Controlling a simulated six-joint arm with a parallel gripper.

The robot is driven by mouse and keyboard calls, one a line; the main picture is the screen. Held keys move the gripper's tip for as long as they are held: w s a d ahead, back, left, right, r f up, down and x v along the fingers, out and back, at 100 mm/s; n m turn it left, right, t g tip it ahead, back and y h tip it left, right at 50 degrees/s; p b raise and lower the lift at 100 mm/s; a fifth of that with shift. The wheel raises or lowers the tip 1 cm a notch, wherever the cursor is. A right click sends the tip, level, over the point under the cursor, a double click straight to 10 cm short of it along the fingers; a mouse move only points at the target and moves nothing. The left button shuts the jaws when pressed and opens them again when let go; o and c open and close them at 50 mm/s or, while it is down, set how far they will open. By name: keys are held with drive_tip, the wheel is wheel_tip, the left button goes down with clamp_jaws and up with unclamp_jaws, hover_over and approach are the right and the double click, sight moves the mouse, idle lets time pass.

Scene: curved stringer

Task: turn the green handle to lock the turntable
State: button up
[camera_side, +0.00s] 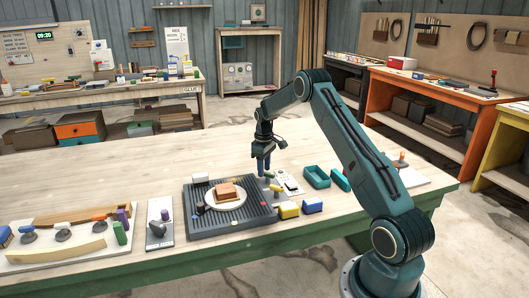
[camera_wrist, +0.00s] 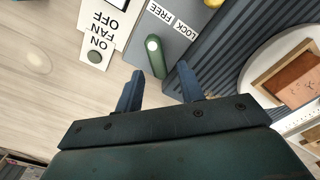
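The green handle (camera_wrist: 157,62) shows in the wrist view, with a pale round spot at its upper end. It lies beside a LOCK / FREE label (camera_wrist: 172,19) on a grey plate. My gripper (camera_wrist: 160,69) is open; in the picture the handle's lower end lies between its two fingertips, apart from both. I cannot tell the height gap. In the side view my gripper (camera_side: 264,172) points down at the right edge of the ribbed base, largely hiding the handle. The white round turntable (camera_side: 211,203) carries a wooden block (camera_side: 227,192).
An ON / FAN / OFF card (camera_wrist: 103,28) with a round knob lies left of the handle. A teal tray (camera_side: 317,177) lies to the right. The table behind is bare.

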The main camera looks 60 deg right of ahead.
drive_tip(key=shift+f, duration=0.4)
clamp_jaws()
